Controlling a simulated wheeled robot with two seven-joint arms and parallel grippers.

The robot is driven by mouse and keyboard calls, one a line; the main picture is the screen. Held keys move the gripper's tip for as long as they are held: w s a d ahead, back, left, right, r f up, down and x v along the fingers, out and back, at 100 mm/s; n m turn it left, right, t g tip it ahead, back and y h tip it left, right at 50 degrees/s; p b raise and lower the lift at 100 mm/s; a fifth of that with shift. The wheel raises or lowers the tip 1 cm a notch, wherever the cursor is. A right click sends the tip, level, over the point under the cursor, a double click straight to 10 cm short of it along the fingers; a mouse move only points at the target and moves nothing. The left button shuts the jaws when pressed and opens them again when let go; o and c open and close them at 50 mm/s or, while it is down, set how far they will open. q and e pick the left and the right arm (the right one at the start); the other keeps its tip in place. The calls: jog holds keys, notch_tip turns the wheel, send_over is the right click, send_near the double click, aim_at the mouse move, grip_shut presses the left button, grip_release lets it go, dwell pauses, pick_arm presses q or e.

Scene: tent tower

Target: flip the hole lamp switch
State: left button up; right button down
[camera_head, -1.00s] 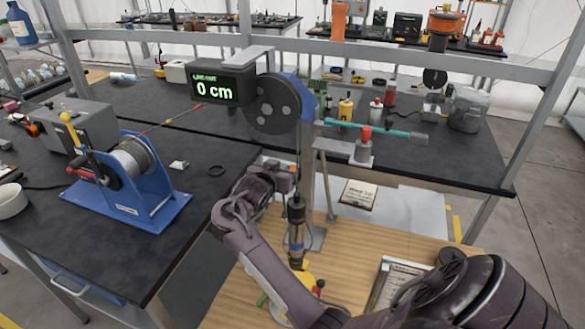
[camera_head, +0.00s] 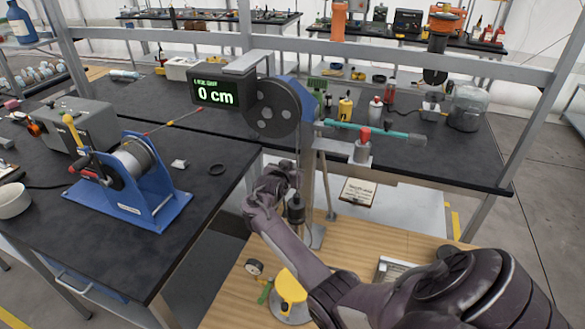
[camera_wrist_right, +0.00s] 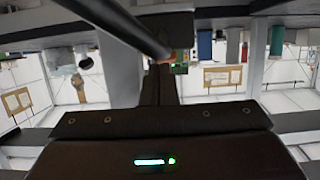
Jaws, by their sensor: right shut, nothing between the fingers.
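A dark cylindrical fitting (camera_head: 296,208) hangs on a line below the pulley wheel (camera_head: 271,107); I take it for the top of the hole lamp. Its lower part is hidden behind my right forearm, and I cannot make out a switch on it. My right gripper (camera_head: 287,170) is shut and empty, just above and left of the fitting, close to the line; whether it touches is unclear. In the right wrist view a dark rod (camera_wrist_right: 115,25) crosses the upper left, and a dark panel with a green light (camera_wrist_right: 150,161) fills the bottom. My left gripper is not in view.
A "0 cm" display (camera_head: 216,94) hangs left of the pulley. A blue winch (camera_head: 135,200) stands on the black left table (camera_head: 215,190). A yellow device (camera_head: 290,288) and a gauge (camera_head: 254,267) sit on the wooden surface (camera_head: 372,240). A metal post stands behind the line.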

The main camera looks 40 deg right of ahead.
jog(key=shift+d+r, duration=0.1)
jog(key=shift+f, duration=0.2)
jog(key=shift+p, duration=0.35)
jog(key=shift+r+p, duration=0.65)
jog(key=shift+r, duration=0.15)
jog(key=shift+w, duration=0.1)
